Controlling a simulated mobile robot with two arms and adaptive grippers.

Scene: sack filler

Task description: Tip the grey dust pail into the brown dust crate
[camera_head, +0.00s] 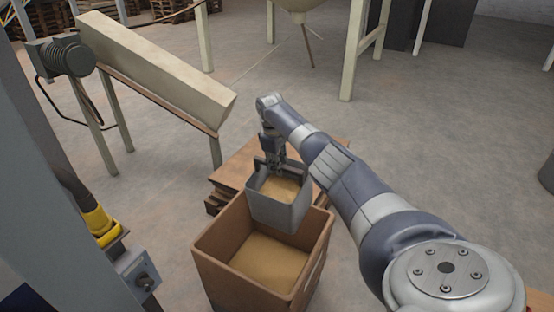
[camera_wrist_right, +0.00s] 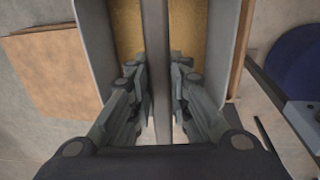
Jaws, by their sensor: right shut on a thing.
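The grey dust pail (camera_head: 279,208) hangs upright from my right gripper (camera_head: 276,165), with tan dust (camera_head: 281,187) inside it. The right gripper is shut on the pail's handle bar; in the right wrist view the fingers (camera_wrist_right: 160,95) close on the grey bar (camera_wrist_right: 156,60), with dust on both sides. The brown dust crate (camera_head: 232,277) stands open below, and a layer of tan dust (camera_head: 266,258) covers its inside floor. The pail is over the crate's far side and hides part of its back rim. My left gripper is not in view.
A wooden pallet stack (camera_head: 236,174) is behind the crate. A beige sloping chute (camera_head: 150,75) with a motor (camera_head: 62,58) stands at the left. A control box (camera_head: 137,277) is left of the crate.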

